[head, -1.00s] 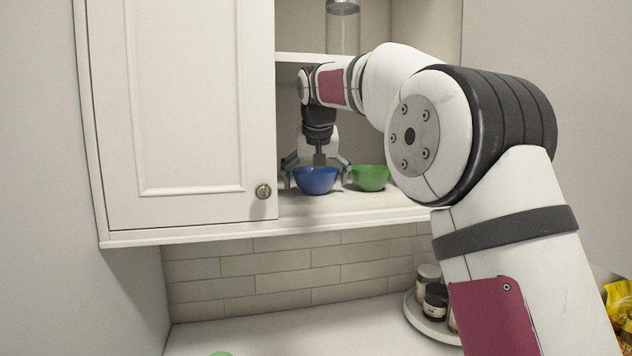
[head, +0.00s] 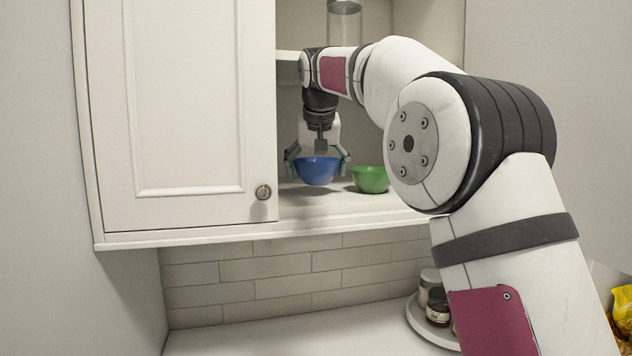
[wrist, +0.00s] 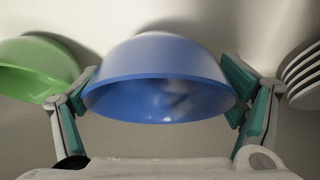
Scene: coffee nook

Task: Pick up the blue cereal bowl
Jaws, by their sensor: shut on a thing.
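The blue cereal bowl (head: 318,171) is held between the two fingers of my gripper (head: 318,163), a little above the cabinet shelf. In the wrist view the blue bowl (wrist: 160,85) fills the space between the fingers of my gripper (wrist: 160,97), with a finger pressed at each side. The bowl looks roughly level in the head view, and a shadow lies on the shelf below it.
A green bowl (head: 370,180) stands on the shelf close on the right. The cabinet door (head: 185,115) is at the left, and an upper shelf (head: 287,55) with a glass jar (head: 344,22) is above. Striped stacked items (wrist: 302,75) show at the wrist view's right edge.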

